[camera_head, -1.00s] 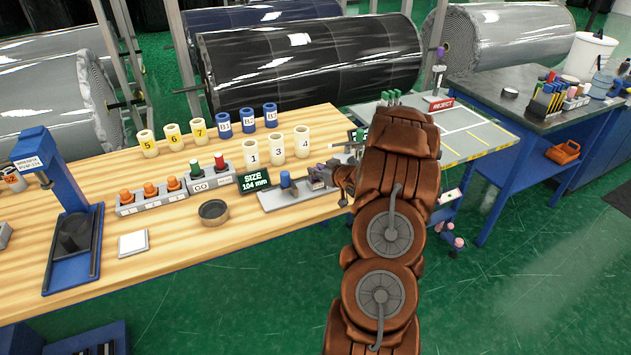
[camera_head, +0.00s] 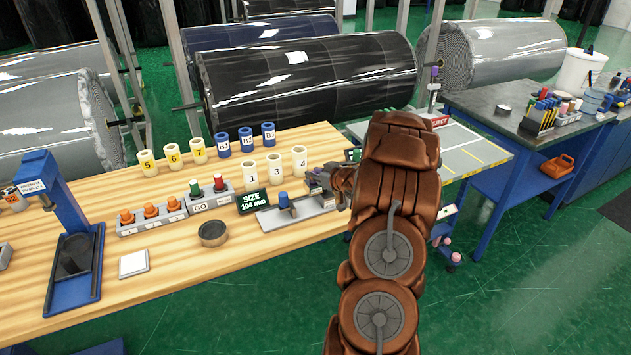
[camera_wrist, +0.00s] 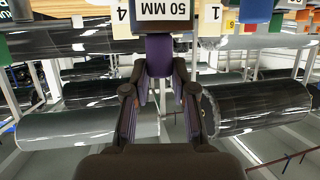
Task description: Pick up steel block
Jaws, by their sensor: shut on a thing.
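In the wrist view, my gripper (camera_wrist: 159,78) is shut around a dark purple upright piece (camera_wrist: 159,52). Just beyond it is a block with a white "50 MM" label (camera_wrist: 164,11), cut by the top edge. This seems to be the steel block, with the purple piece as its grip, but I cannot be sure. In the head view, my gripper (camera_head: 340,180) is small and partly hidden by my brown arm, beside the right end of a grey plate with a blue knob (camera_head: 284,200). Whether the held piece touches the plate cannot be told.
The wooden table (camera_head: 200,270) holds numbered cream and blue rolls, a button box (camera_head: 211,195), a "SIZE 104 mm" display (camera_head: 253,201), a round dark dish (camera_head: 213,233) and a blue press (camera_head: 70,240). Large wrapped rolls (camera_head: 310,80) stand behind. A grey bench (camera_head: 475,107) is at right.

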